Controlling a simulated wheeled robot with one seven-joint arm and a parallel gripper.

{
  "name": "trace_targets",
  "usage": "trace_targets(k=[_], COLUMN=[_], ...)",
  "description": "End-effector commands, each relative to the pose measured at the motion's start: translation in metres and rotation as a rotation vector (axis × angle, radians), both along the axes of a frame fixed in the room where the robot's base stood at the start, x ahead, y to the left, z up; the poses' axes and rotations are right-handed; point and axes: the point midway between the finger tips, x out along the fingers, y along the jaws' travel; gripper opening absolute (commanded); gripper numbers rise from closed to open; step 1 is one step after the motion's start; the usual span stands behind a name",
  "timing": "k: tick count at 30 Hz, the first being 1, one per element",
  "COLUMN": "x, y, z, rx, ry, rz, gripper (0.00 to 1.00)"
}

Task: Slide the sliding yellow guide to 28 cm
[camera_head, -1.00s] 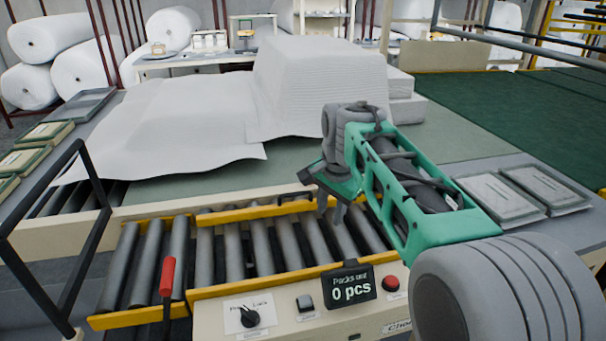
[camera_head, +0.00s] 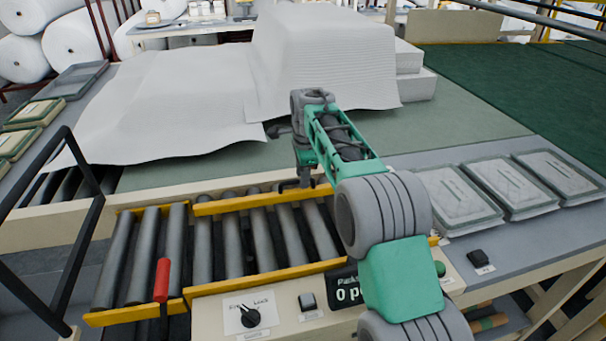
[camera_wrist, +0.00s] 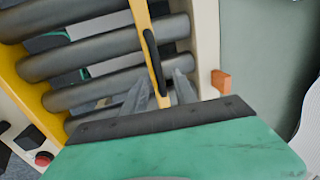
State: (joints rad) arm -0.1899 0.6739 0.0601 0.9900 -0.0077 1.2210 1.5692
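The sliding yellow guide (camera_head: 235,203) is a yellow rail along the far side of the grey rollers. In the wrist view the yellow guide (camera_wrist: 139,12) has a black handle or slot on it and runs between my two fingers. My gripper (camera_head: 295,184) hangs at the right part of this rail, and my arm hides the rail's right end. In the wrist view my gripper (camera_wrist: 160,88) is open, with a finger apart on each side of the rail. I cannot tell whether either finger touches it. No readable scale shows.
A fixed-looking yellow rail (camera_head: 225,289) borders the near rollers. The front panel has a black knob (camera_head: 250,316), a switch (camera_head: 307,301) and a display partly hidden by my arm. A red-handled lever (camera_head: 162,280) stands left. White wadding (camera_head: 170,105) lies behind; packs (camera_head: 510,186) lie right.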

Motion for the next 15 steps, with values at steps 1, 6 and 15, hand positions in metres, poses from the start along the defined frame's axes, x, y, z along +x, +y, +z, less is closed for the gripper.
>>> trace_targets(k=[1,6,15], x=[0.0,-0.0002,-0.0002], y=[0.0002,0.0004,0.0004], z=[-0.0001,0.0,0.0003], rx=[0.0,0.0,0.0], ry=[0.0,0.0,0.0], rz=[0.0,0.001,0.001], gripper=[0.33,0.28,0.04])
